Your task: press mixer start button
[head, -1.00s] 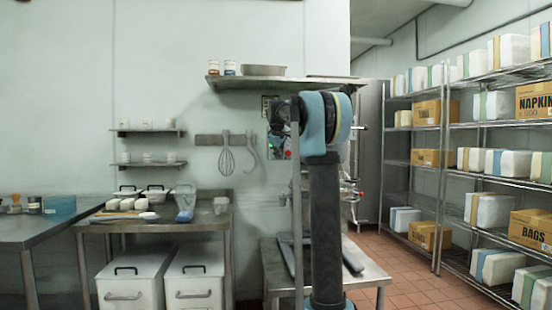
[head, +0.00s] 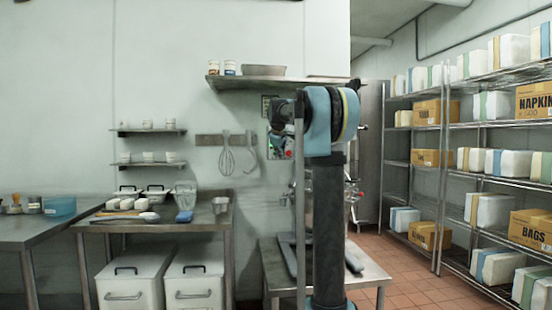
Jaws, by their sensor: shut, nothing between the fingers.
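A grey control panel (head: 275,147) hangs on the back wall, below the high shelf and right of the hanging whisk. It shows a green spot near its middle and a red round button (head: 288,154) at its lower right. My gripper (head: 281,121) is dark and appears in front of the panel's upper part, left of my arm's blue joint. It is shut and empty. It hides part of the panel, and I cannot tell whether its fingertips touch a button. My arm hides what lies to the right. No mixer can be clearly made out.
A low steel table (head: 365,275) stands behind my arm. A wall shelf (head: 285,82) with cans and a pan is above the panel. A worktable (head: 160,222) with bins below is at left. Storage racks (head: 440,127) stand at right, with open tiled floor (head: 405,270) before them.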

